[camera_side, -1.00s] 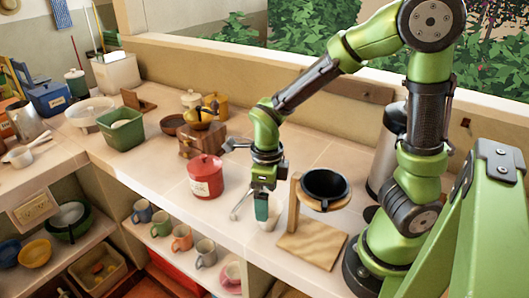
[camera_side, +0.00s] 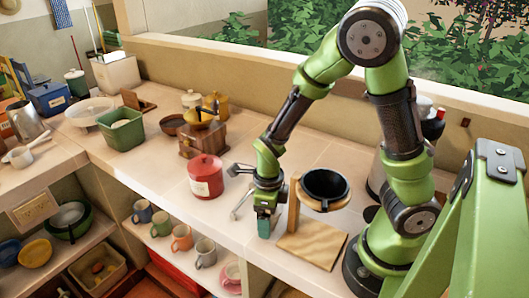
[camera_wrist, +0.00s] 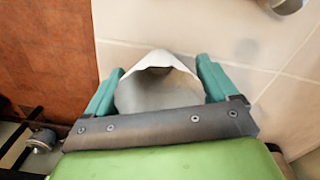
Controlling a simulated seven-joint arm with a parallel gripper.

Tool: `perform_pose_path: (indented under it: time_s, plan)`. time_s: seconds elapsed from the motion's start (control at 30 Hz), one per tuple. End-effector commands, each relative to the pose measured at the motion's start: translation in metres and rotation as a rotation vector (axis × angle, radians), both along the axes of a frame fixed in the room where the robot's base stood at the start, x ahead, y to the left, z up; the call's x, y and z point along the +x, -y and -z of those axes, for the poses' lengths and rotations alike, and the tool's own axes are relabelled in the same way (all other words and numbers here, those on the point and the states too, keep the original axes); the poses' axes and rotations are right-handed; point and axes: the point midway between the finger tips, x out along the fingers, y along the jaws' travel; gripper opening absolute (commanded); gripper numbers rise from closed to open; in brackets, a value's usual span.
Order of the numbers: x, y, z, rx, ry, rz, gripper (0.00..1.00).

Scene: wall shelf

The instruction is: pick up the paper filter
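The white paper filter (camera_wrist: 160,95) stands on the pale tiled counter, its open, pointed rim facing the wrist camera. My gripper (camera_wrist: 161,66) is over it, with one teal finger on each side and the filter between them. The fingers are spread wide; whether either touches the paper is not clear. In the side view my gripper (camera_side: 251,220) points down at the counter's front part, left of the wooden dripper stand. There the filter is mostly hidden by the fingers.
The wooden stand (camera_side: 310,246) with a black dripper (camera_side: 325,187) is close on the right. A red canister (camera_side: 205,177) stands to the left, with a coffee grinder (camera_side: 201,138) behind it. The counter's front edge is near, above shelved mugs (camera_side: 182,238).

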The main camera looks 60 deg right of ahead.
Motion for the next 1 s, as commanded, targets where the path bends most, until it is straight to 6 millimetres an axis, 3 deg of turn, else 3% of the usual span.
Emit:
perform_pose_path:
  time_s: [0.03, 0.23, 0.67, 1.0]
  plan:
    - [0.0, 0.0, 0.0, 0.0, 0.0, 0.0, 0.79]
    - [0.0, 0.0, 0.0, 0.0, 0.0, 0.0, 0.48]
    - [0.001, -0.001, -0.008, 0.001, 0.004, -0.002, 0.47]
    - [0.001, -0.002, -0.057, 0.006, 0.006, -0.003, 0.47]
